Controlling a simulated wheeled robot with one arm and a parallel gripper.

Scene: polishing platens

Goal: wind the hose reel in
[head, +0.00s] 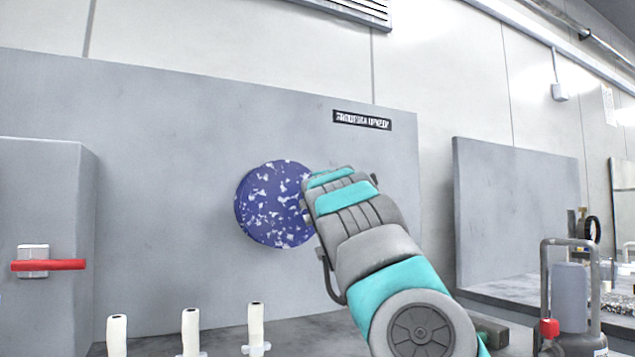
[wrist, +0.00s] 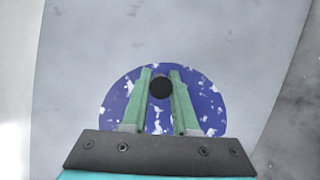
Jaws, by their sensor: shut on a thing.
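The reel (head: 270,205) is a round blue disc with white speckles, mounted on the upright grey panel. In the head view my arm covers its right edge. In the wrist view the reel (wrist: 208,100) fills the middle, with a black round knob (wrist: 160,88) standing out from its face. My gripper (wrist: 161,72) has its two green fingers on either side of this knob, shut on it. In the head view the fingers and knob are hidden behind my wrist. No hose is visible in either view.
The grey panel (head: 160,150) carries a black label (head: 362,120). At left a grey box (head: 45,200) has a red lever (head: 48,265). Several white posts (head: 190,330) stand below the reel. A metal frame with a grey cylinder (head: 569,300) stands at right.

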